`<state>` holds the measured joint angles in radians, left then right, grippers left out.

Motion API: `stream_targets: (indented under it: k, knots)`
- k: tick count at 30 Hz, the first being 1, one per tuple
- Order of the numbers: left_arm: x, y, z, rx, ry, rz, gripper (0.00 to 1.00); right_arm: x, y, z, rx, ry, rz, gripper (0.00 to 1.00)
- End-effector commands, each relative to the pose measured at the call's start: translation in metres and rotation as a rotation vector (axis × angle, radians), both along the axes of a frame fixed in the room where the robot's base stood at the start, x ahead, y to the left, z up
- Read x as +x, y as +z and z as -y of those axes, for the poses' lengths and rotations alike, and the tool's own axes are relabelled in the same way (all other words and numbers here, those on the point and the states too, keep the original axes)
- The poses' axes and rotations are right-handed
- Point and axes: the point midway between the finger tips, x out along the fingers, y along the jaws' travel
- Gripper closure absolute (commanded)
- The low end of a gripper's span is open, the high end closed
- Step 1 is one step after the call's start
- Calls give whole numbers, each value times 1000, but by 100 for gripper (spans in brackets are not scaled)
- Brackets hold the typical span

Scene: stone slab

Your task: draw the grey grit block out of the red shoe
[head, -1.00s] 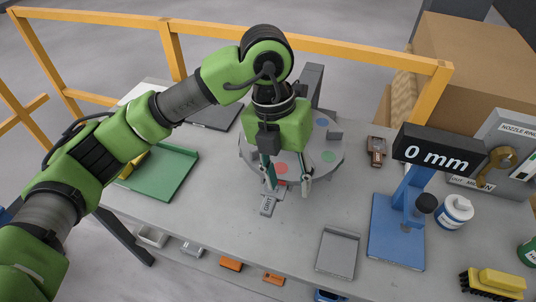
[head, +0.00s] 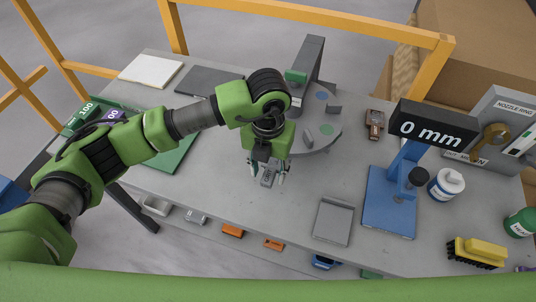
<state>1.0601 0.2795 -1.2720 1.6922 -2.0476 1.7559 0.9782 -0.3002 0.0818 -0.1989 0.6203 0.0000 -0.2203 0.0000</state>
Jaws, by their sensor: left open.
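The red shoe is hidden behind my gripper; only a blue and a green mark show on the plate. My right gripper is not in view.
A grey tray (head: 333,221) lies at the front. The blue stand with the "0 mm" display (head: 432,130) is to its right, beside a white-and-blue jar (head: 446,184). A yellow brush (head: 478,251) lies front right. A green tray (head: 175,150) is left. Bare slab lies between the trays.

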Motion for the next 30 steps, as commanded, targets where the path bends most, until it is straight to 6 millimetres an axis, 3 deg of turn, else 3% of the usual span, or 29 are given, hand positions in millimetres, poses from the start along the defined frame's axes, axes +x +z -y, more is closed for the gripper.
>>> stream_targets:
  k: [6, 14, 18, 19, 30]
  knots:
    - [0, -13, 0, 0, -1, 0, 60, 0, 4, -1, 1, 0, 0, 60]
    - [0, -14, 0, 0, -1, 0, 60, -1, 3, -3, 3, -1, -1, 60]
    - [0, -14, 0, 0, -1, 0, 96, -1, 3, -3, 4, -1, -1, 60]
    - [0, -14, 0, 0, -1, 0, 100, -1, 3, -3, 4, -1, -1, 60]
    - [-7, -13, -2, 0, -1, 1, 100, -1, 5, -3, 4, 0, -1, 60]
